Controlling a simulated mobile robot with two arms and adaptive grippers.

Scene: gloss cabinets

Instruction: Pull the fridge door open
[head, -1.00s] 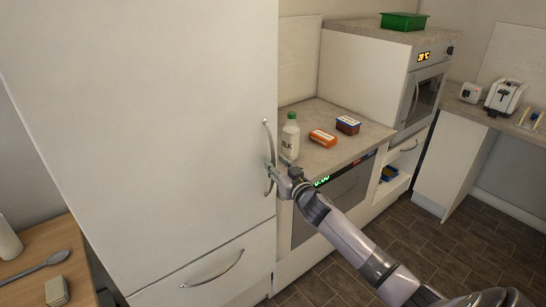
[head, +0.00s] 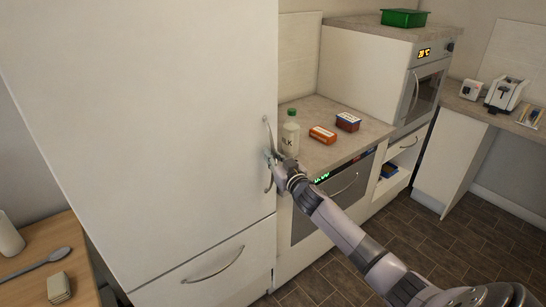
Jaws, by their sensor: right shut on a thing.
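The tall white fridge door (head: 150,120) fills the left half of the head view and looks closed, flush with the cabinet. Its curved metal handle (head: 267,130) runs upright near the right edge of the door. My right gripper (head: 271,160) is at the middle of this handle, shut on it. The fingers partly hide the handle's middle. My right arm reaches in from the lower right. My left gripper is not in view.
A milk bottle (head: 290,134), an orange pack (head: 322,135) and a blue-and-red tub (head: 347,122) stand on the counter right of the fridge. A lower drawer (head: 205,275) is below the door. A wooden table (head: 50,262) stands at the left. The floor (head: 435,250) is clear at the right.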

